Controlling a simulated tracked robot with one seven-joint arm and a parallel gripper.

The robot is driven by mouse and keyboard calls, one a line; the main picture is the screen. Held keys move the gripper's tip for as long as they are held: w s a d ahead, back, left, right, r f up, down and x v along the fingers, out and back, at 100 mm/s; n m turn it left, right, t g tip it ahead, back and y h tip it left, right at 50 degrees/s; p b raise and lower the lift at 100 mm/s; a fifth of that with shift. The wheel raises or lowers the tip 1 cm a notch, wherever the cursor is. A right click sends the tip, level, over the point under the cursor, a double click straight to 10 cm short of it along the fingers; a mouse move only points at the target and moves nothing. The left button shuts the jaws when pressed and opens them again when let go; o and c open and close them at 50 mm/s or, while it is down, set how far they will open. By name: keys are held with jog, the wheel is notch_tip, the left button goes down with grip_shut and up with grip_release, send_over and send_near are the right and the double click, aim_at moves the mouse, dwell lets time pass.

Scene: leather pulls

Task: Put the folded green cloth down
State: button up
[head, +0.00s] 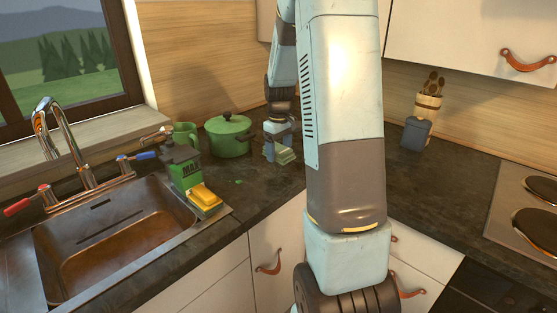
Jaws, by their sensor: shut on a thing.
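My gripper (280,148) is in the head view just right of the green pot, over the dark countertop near the corner. It points down and is shut on the folded green cloth (287,157), a small pale green layered piece at its fingertips. My arm hides part of the area to the right of the cloth. I cannot tell whether the cloth touches the countertop (262,190).
A lidded green pot (230,136) stands close left of my gripper, with a green mug (186,135) beside it. A soap bottle (184,168) and a yellow sponge (205,197) are by the sink (110,245). A utensil holder (424,115) stands right; the counter before it is clear.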

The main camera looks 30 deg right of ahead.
aim_at(278, 167)
jog(key=shift+w+d+f, duration=0.2)
jog(key=shift+w+f, duration=0.5)
jog(key=shift+f, duration=1.65)
jog(key=shift+f, duration=0.25)
